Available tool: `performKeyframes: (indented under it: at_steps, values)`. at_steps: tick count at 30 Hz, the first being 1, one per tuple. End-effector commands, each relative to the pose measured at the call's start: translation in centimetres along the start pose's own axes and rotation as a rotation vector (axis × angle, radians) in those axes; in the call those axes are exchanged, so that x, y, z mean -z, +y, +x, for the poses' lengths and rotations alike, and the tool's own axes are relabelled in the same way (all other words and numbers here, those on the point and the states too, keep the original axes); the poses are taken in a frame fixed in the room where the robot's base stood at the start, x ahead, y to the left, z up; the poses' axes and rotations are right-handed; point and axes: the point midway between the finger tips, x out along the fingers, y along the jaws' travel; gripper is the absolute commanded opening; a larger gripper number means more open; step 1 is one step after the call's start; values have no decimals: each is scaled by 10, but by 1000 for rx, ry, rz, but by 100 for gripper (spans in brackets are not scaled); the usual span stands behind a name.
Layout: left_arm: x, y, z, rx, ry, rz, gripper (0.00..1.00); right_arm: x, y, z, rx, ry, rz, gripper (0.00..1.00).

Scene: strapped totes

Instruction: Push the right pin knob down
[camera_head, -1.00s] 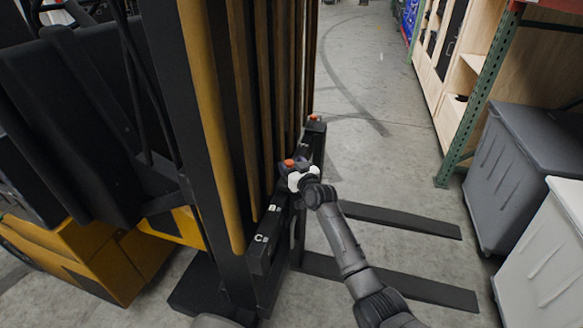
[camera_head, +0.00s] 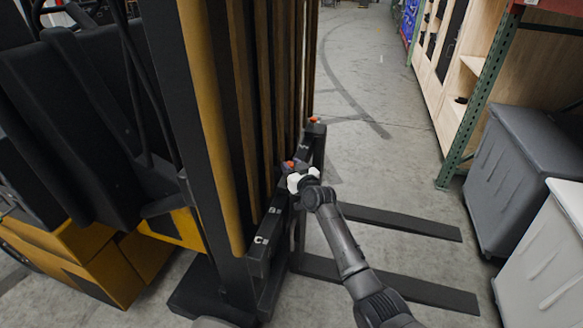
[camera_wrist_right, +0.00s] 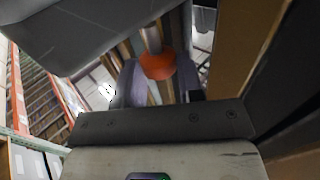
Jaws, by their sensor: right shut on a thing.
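An orange pin knob (camera_head: 288,165) sits on the black fork carriage (camera_head: 262,241) of a forklift. A second orange knob (camera_head: 314,119) stands farther back on the same carriage, apart from my gripper. My right gripper (camera_head: 293,172) is at the nearer knob, shut on it. In the right wrist view, this orange knob (camera_wrist_right: 157,66) with its grey stem lies between the two fingers of my right gripper (camera_wrist_right: 155,82). The pin below the knob is hidden in the head view. My left gripper is not in view.
Two black forks (camera_head: 400,222) reach out to the right, low over the floor. The yellow and black forklift mast (camera_head: 215,120) fills the left. Grey bins (camera_head: 520,170) and a green rack post (camera_head: 470,120) stand at the right. The floor behind is clear.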

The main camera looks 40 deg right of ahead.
Motion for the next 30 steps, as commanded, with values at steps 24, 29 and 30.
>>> performKeyframes:
  at_steps: [24, 29, 30]
  values:
    - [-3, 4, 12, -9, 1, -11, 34, -29, 0, 0, 0, -5, 0, 47]
    - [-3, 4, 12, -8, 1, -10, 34, -27, 0, 0, 0, -2, 0, 60]
    - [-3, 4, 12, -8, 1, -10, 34, -27, 0, 0, 0, -2, 0, 60]
